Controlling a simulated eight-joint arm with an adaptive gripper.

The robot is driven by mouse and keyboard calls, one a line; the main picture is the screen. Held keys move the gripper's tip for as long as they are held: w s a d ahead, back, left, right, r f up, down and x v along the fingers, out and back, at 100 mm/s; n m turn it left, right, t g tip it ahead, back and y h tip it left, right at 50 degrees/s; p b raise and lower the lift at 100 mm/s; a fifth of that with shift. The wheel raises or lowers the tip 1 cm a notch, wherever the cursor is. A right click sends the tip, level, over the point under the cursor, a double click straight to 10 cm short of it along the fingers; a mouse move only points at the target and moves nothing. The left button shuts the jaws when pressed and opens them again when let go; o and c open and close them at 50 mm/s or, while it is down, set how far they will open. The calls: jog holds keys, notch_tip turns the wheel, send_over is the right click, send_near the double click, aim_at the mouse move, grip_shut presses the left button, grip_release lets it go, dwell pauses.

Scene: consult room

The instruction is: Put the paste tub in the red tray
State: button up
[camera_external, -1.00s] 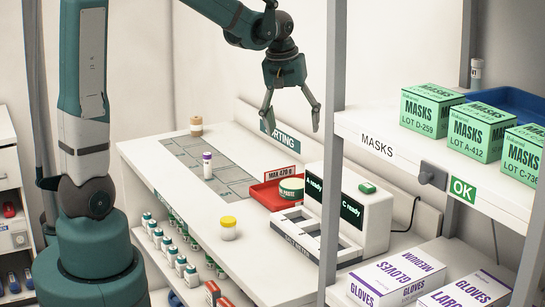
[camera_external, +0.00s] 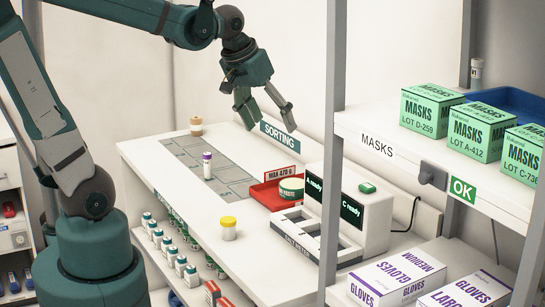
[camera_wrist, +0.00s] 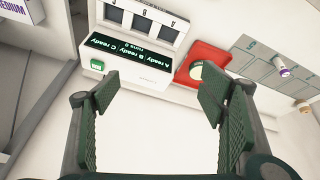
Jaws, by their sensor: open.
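The paste tub (camera_external: 291,188), a squat round tub with a green and white side, stands at the red tray (camera_external: 262,197), and appears to be inside it at its right part. In the wrist view the tub (camera_wrist: 197,71) shows against the red tray (camera_wrist: 208,52), partly hidden by the right finger. My gripper (camera_external: 267,118) is open and empty, above and behind the tray, apart from the tub. In the wrist view its two fingers (camera_wrist: 160,95) are wide apart with only bare white surface between them.
A white device (camera_external: 365,212) with dark displays stands right of the tray. A yellow-lidded jar (camera_external: 229,229), a purple-capped vial (camera_external: 207,166) and a brown-topped jar (camera_external: 196,127) stand on the counter. A grey shelf post (camera_external: 332,180) rises at the right.

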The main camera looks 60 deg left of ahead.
jog(key=s+d+f+m+t, duration=0.1)
jog(key=s+d+m, duration=0.3)
jog(key=s, duration=0.6)
jog(key=shift+d+t+h, duration=0.3)
jog(key=shift+d+t, duration=0.3)
jog(key=shift+d, duration=0.15)
